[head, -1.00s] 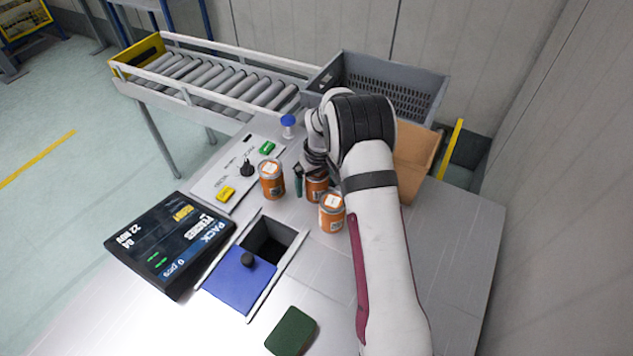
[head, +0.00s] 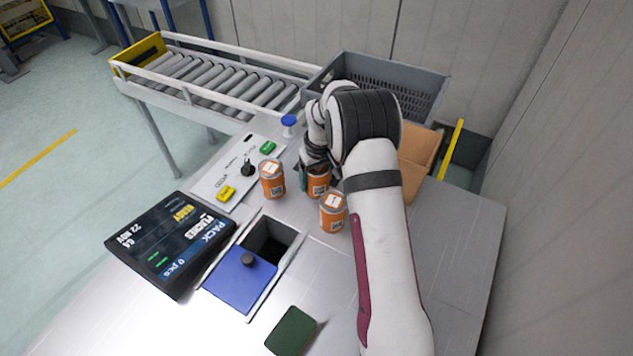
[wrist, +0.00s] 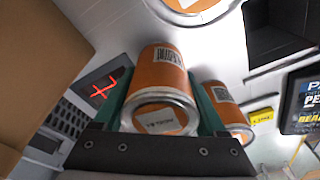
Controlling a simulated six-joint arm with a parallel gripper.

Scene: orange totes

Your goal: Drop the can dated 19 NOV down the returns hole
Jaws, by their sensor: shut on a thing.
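Three orange cans with pale lids stand on the grey bench: one at left (head: 272,180), a middle one (head: 319,185) and a front one (head: 333,213). My gripper (head: 315,172) is shut on the middle can, which stands upright between green-lined fingers in the wrist view (wrist: 157,75). Its lid print is too small to read, so I cannot tell any can's date. The other cans show at the top (wrist: 195,8) and right (wrist: 226,106) of the wrist view. The square dark hole (head: 268,246) is open, with a blue knobbed cover (head: 238,283) beside it.
A display (head: 170,243) reads PACK PEACHES, 22 NOV, 0 pcs. A button panel (head: 232,172), grey crate (head: 385,88), cardboard box (head: 418,160) and roller conveyor (head: 220,80) lie beyond. A dark green pad (head: 291,331) lies in front. The bench's right side is clear.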

